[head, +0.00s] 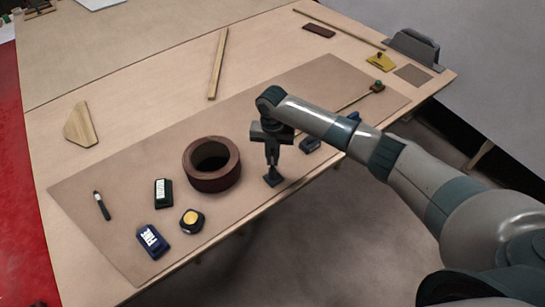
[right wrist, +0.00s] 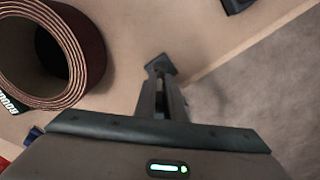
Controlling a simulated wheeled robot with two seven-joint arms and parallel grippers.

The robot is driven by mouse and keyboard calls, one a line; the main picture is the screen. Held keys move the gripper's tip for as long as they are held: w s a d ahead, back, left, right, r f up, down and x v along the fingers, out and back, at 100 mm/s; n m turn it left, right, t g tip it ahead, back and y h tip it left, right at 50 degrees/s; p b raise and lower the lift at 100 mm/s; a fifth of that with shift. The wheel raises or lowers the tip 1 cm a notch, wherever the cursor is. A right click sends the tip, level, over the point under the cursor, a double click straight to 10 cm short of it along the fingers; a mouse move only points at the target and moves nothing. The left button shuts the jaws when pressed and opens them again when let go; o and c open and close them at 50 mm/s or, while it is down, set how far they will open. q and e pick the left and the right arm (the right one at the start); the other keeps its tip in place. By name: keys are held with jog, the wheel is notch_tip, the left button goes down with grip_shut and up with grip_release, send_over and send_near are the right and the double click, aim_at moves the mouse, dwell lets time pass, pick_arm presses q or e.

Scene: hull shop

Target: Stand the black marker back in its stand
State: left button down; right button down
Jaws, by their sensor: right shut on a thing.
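A slim black marker (head: 103,206) with a pale band near one end lies on the mat at the left of the head view. A small dark stand (head: 274,182) with a flared, squarish base is on the mat near its front edge. It also shows in the right wrist view (right wrist: 161,63). My right gripper (head: 272,164) points down over the stand and is shut on its upper part; the fingers hide most of what is between them. My left gripper is not in view.
A brown ring-shaped roll (head: 213,181) stands left of my right gripper. The mat around the marker is clear.

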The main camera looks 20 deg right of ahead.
jog(key=c, duration=1.8)
grip_release()
jog(key=shift+o, duration=0.2)
jog(key=shift+r, duration=0.1)
notch_tip(320, 180, up, 17)
jog(key=b, duration=0.5)
jog(key=shift+s, duration=0.1)
